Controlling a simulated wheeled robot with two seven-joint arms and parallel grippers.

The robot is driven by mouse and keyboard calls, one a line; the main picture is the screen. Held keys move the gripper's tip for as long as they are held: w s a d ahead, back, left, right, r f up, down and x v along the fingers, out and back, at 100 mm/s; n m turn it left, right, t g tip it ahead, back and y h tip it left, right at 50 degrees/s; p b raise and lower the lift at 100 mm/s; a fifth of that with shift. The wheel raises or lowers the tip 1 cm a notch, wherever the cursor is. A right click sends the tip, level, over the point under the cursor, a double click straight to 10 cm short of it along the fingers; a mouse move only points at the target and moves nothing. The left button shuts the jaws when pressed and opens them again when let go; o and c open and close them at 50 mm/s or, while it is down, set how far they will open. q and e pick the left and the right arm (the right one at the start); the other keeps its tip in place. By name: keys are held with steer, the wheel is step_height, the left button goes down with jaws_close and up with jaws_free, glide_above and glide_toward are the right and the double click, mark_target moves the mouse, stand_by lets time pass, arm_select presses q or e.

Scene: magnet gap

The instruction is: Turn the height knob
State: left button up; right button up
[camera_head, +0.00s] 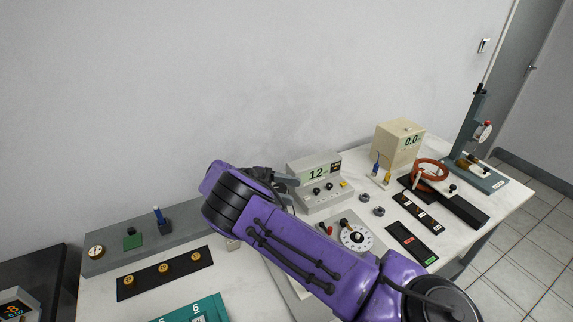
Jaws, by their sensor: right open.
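A tall blue-grey stand (464,135) is at the far right end of the table, with a thin rod rising from its top. A round white and red part (483,132) sits on the side of its column; it looks like a knob, but it is too small to be sure that it is the height knob. My right gripper (288,181) is open at the end of the purple arm, left of the grey meter and far from the stand. Its fingers are partly hidden by the arm. My left gripper is not in view.
A white dial (356,237) and black trays (411,243) are in front. A long grey block (100,258) is at left.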

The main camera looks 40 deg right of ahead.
steer(key=r+p, duration=0.1)
steer(key=r, duration=0.1)
steer(key=r+p, duration=0.4)
steer(key=shift+s+a, duration=0.35)
steer(key=s+a+r, duration=0.7)
steer(key=s+a, duration=0.1)
steer(key=s, duration=0.1)
steer(key=shift+s+a, duration=0.35)
steer(key=shift+s, duration=0.05)
steer(key=shift+c, duration=0.2)
